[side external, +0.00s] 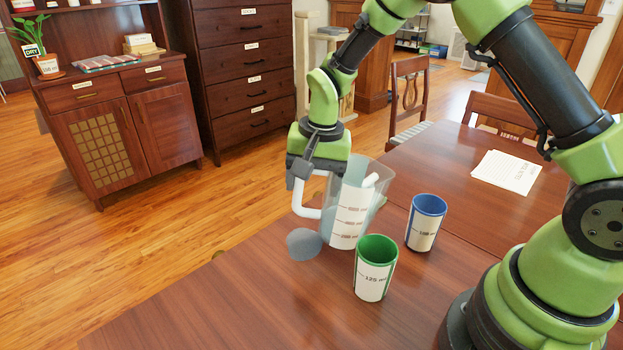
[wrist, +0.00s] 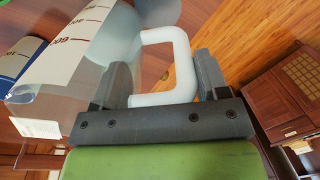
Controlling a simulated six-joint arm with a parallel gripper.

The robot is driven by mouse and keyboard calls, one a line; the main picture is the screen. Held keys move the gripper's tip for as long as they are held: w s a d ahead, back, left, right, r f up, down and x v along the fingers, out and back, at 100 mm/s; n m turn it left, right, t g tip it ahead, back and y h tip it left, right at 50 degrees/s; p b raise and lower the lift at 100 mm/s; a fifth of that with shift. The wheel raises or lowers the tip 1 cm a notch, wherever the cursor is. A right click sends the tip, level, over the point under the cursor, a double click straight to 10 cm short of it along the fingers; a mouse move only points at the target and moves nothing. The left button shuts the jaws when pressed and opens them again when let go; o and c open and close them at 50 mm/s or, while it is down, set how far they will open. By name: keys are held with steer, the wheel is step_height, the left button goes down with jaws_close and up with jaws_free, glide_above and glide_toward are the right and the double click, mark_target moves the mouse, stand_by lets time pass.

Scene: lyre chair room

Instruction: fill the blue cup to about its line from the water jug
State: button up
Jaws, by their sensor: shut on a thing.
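The water jug (side external: 352,205) is clear, with a white label carrying measuring marks and a white handle. My gripper (side external: 310,175) is shut on the handle, which shows between its fingers in the wrist view (wrist: 182,62). The jug looks roughly upright; I cannot tell whether its base touches the table, nor its water level. The blue cup (side external: 425,224) stands upright on the table right of the jug, with a white label and a line mark. It shows partly at the left edge of the wrist view (wrist: 17,62). Its inside contents are not visible.
A green cup (side external: 375,270) marked 125 ml stands in front of the jug and blue cup. A grey-blue rounded object (side external: 304,244) is beside the jug's base. A printed sheet (side external: 503,172) lies at the back right. The table (side external: 230,310) is clear at front left.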

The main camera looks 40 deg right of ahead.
steer(key=shift+s+d+r+t+y, duration=0.6)
steer(key=shift+r+t+y, duration=0.1)
steer(key=shift+r, duration=0.15)
steer(key=shift+s+d+r+t+y, duration=0.75)
steer(key=shift+s+d+r+t, duration=0.15)
steer(key=shift+s, duration=0.1)
steer(key=shift+s+d+r+t+y, duration=0.75)
steer(key=shift+s+d+t, duration=0.05)
steer(key=shift+s+t, duration=0.15)
steer(key=shift+s+d+r+t+y, duration=0.55)
steer(key=shift+s+r+t+y, duration=0.1)
steer(key=shift+r+t+y, duration=0.2)
steer(key=shift+s+d+r+t+y, duration=0.55)
steer(key=shift+s+r+t+y, duration=0.1)
steer(key=shift+r+t+y, duration=0.15)
steer(key=shift+w+a+f+g+h, duration=0.7)
steer(key=shift+f+g+h, duration=0.1)
steer(key=shift+g+h, duration=0.1)
